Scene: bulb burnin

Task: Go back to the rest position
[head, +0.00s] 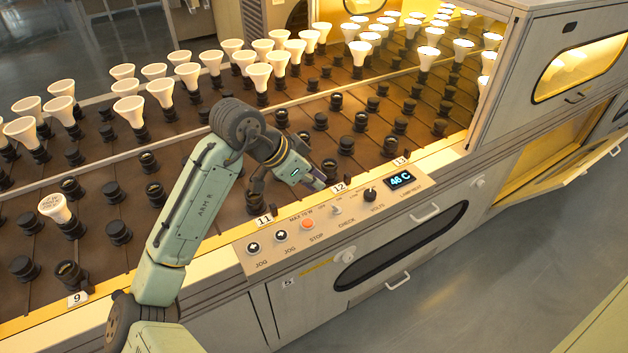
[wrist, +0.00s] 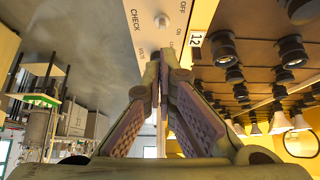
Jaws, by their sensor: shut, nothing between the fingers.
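My gripper (head: 318,184) is above the front edge of the bench, just behind the control panel (head: 345,212) and near the label 12. In the wrist view its two padded fingers (wrist: 160,65) come together at the tips with nothing between them. My green arm reaches up from the lower left and bends over to the gripper. The panel shows jog buttons, an orange stop button (head: 308,224), a check switch, a volts knob (head: 370,194) and a display (head: 402,180) reading 46 C.
Rows of black sockets (head: 346,145) cover the bench, several holding white bulbs (head: 259,75). One bulb (head: 55,208) stands alone at the front left. At the right is a cabinet with a lit window (head: 580,68) and an open lower flap (head: 560,180). The grey floor (head: 480,270) in front is clear.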

